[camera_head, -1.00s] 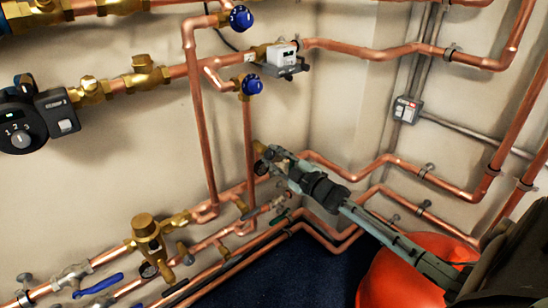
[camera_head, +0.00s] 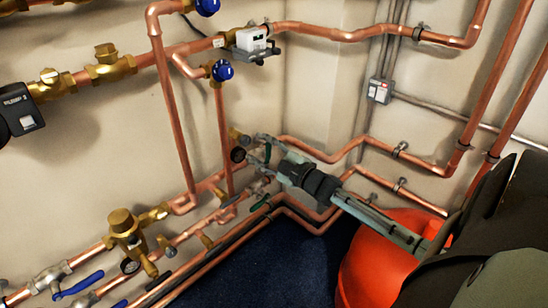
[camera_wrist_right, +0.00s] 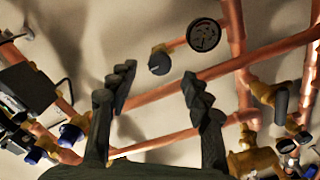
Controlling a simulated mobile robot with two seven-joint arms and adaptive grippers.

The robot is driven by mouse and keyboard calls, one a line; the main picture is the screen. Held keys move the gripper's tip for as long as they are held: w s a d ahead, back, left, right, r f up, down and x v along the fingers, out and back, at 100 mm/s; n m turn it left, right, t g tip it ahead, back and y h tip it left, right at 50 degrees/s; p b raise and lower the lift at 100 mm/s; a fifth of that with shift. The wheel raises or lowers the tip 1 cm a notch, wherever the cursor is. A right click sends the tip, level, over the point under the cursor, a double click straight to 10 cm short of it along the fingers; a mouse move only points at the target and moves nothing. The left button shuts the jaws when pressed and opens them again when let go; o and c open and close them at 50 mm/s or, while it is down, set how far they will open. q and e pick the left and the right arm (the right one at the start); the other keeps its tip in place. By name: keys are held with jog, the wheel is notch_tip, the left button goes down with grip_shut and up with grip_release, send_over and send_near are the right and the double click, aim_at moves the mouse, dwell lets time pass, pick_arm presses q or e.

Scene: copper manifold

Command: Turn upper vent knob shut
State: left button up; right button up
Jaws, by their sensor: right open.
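A small dark round knob (camera_wrist_right: 159,63) on a brass stem shows in the right wrist view, beyond and between my fingertips. In the head view its brass fitting (camera_head: 235,133) is just left of the upper finger, and the knob itself is partly hidden there. My right gripper (camera_head: 258,150) is open and faces the wall pipes. In the wrist view its two fingers (camera_wrist_right: 158,90) are spread wide with nothing between them, and they look apart from the knob. A round gauge (camera_wrist_right: 204,35) sits beside the knob. My left gripper is not in view.
Copper pipes (camera_head: 180,130) run close around the right gripper. Two blue knobs (camera_head: 223,71) and a white box (camera_head: 250,39) are above. A brass valve (camera_head: 123,225) and blue lever handles (camera_head: 78,285) are lower left. An orange-red rounded object (camera_head: 385,265) stands under the right arm.

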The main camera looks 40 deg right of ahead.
jog(key=s, duration=0.7)
jog(key=shift+s+d, duration=0.3)
